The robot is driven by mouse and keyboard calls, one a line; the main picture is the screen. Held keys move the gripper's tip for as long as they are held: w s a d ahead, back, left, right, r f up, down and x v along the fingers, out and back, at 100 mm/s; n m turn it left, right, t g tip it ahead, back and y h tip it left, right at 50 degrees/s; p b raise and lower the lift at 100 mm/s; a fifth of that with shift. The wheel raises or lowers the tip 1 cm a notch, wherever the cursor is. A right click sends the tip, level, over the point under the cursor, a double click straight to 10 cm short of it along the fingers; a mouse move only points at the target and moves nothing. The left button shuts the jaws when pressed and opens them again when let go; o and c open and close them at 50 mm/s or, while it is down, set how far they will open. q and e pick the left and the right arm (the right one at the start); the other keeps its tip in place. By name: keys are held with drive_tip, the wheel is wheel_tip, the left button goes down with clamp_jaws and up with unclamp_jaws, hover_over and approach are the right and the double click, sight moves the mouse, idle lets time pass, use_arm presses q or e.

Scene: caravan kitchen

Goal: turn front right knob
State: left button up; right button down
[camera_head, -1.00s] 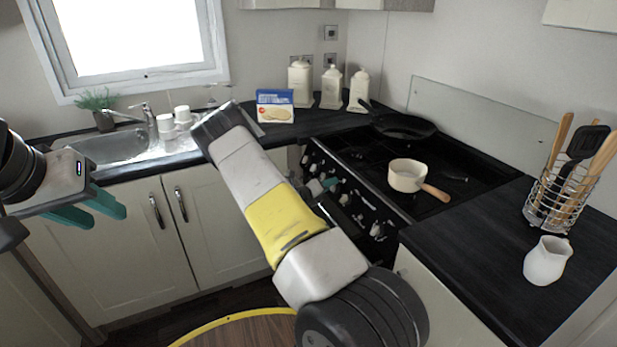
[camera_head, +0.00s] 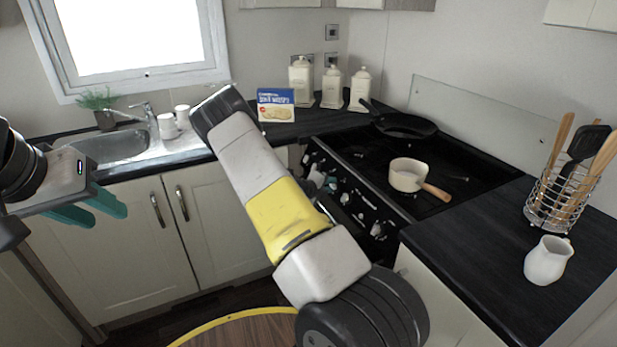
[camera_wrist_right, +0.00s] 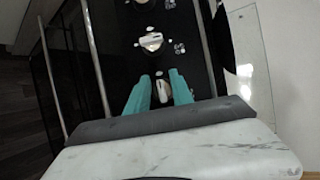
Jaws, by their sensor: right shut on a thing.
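The stove's control panel carries a row of light knobs along its front, such as the knob (camera_head: 377,230) nearest me in the head view. In the right wrist view, my right gripper (camera_wrist_right: 162,82) has its two teal fingers on either side of a light knob (camera_wrist_right: 163,91) and is shut on it. I cannot tell the knob's turn angle. In the head view, my right arm hides most of that gripper; a little teal shows at the panel. My left gripper (camera_head: 110,215) is open and empty before the cupboards at left, far from the stove.
A cream saucepan (camera_head: 406,175) and a dark frying pan (camera_head: 404,126) sit on the stove top. A wire utensil holder (camera_head: 552,205) and white jug (camera_head: 547,261) stand on the right counter. More knobs, such as this one (camera_wrist_right: 151,41), line the panel.

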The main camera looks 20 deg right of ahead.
drive_tip(key=c, duration=1.2)
unclamp_jaws()
drive_tip(key=v, duration=0.8)
